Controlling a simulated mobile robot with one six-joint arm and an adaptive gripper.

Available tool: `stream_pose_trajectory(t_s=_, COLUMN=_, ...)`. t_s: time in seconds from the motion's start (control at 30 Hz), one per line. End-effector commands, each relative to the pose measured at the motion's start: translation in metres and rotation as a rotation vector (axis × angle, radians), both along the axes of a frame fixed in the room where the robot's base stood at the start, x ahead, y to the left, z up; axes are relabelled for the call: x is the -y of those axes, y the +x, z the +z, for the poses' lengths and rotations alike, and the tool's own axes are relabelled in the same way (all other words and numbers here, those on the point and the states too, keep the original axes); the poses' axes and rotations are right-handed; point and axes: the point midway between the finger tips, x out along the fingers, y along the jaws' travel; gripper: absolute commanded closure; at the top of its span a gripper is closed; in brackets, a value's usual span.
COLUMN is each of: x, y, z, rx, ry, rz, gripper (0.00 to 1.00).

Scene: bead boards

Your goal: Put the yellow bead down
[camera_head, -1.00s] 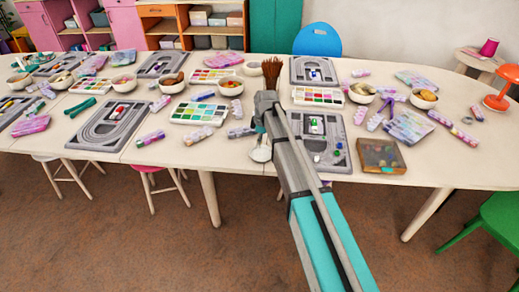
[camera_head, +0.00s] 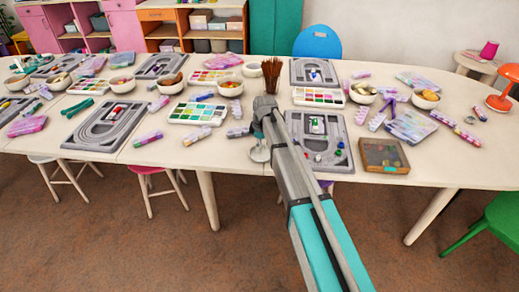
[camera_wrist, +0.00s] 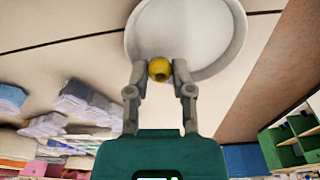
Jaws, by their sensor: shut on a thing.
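The yellow bead (camera_wrist: 159,69) is a small round bead with a dark hole, seen in the wrist view between my two fingertips. My gripper (camera_wrist: 159,74) is shut on it. Behind the bead in the wrist view is a round white dish (camera_wrist: 190,28); the bead overlaps its near rim. Whether the bead touches the dish or hangs above it cannot be told. In the head view my arm reaches over the table, and the bead and fingertips cannot be made out there. A small pale dish (camera_head: 260,153) shows beside my wrist.
A grey bead board (camera_head: 338,165) lies right of my arm, with a brown box (camera_head: 384,168) beyond it. A paint palette (camera_head: 197,113) and patterned tubes (camera_head: 197,136) lie to the left. A pot of brushes (camera_head: 271,72) stands behind my wrist. Bare tabletop (camera_head: 225,158) shows left of the dish.

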Motion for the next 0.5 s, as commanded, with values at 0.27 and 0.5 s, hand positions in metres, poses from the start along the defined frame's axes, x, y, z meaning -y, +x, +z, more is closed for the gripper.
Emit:
stream_pose_trajectory(t_s=0.27, x=0.0002, y=-0.0015, z=-0.0018, rx=-0.004, ry=-0.001, rz=0.0, gripper=0.88)
stream_pose_trajectory(t_s=0.5, x=0.0001, y=-0.0018, z=-0.0061, rx=-0.005, ry=-0.002, rz=0.001, gripper=0.88)
